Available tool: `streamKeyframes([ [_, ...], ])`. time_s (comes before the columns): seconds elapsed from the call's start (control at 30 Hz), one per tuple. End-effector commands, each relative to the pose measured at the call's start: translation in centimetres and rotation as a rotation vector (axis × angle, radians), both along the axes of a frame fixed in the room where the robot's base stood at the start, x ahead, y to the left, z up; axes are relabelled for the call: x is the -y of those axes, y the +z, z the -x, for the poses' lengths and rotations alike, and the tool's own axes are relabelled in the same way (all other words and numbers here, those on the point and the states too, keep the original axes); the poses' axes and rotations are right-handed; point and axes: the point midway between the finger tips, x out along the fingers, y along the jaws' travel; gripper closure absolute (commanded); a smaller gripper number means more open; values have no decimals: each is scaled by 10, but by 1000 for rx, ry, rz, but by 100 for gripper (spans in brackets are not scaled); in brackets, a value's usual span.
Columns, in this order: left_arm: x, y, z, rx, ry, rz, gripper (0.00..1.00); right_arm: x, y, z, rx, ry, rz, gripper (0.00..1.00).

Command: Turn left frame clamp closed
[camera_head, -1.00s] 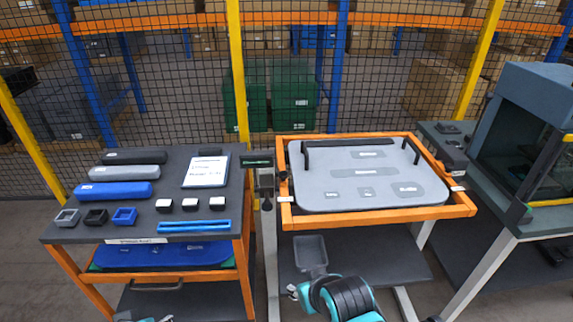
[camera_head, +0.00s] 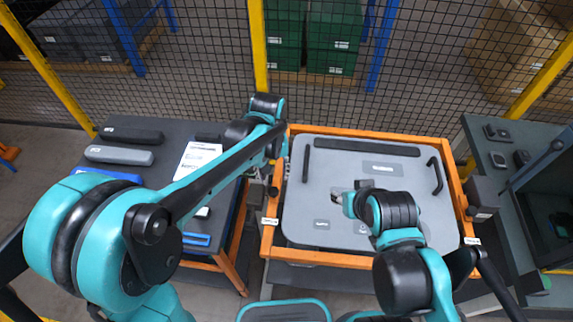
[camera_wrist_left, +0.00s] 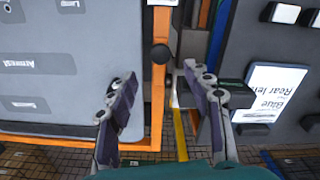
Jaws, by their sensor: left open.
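The orange frame (camera_head: 268,242) holds a flat grey panel (camera_head: 325,180) in the head view. In the left wrist view, a round black knob (camera_wrist_left: 160,54), apparently the left frame clamp, sits on the frame's orange side rail (camera_wrist_left: 158,100). My left gripper (camera_head: 278,168) is at the frame's left rail. In the left wrist view, its fingers (camera_wrist_left: 160,92) are spread wide and empty, with the knob ahead of the gap and apart from both. My left arm partly hides the clamp area in the head view. My right gripper (camera_head: 346,204) is over the panel; its finger opening is unclear.
A dark table (camera_head: 118,170) with grey and blue bars and a white label card (camera_head: 197,160) stands left of the frame. The card also shows in the left wrist view (camera_wrist_left: 270,92). A bench with a dark cabinet stands right. A mesh fence (camera_head: 420,110) closes the back.

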Motion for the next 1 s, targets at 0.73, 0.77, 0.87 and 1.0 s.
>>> streamKeyframes([
  [0.73, 0, -78, 0, -2, 0, -1, 49, 0, -18, 0, 0, 0, 0, 60],
  [0.77, 0, -78, 0, -2, 0, -1, 49, 0, -18, 0, 0, 0, 0, 60],
  [0.87, 0, -77, 0, -1, 0, -1, 49, 0, -18, 0, 0, 0, 0, 60],
  [1.0, 0, -77, 0, -1, 0, -1, 84, 0, -18, 0, 0, 0, 0, 60],
])
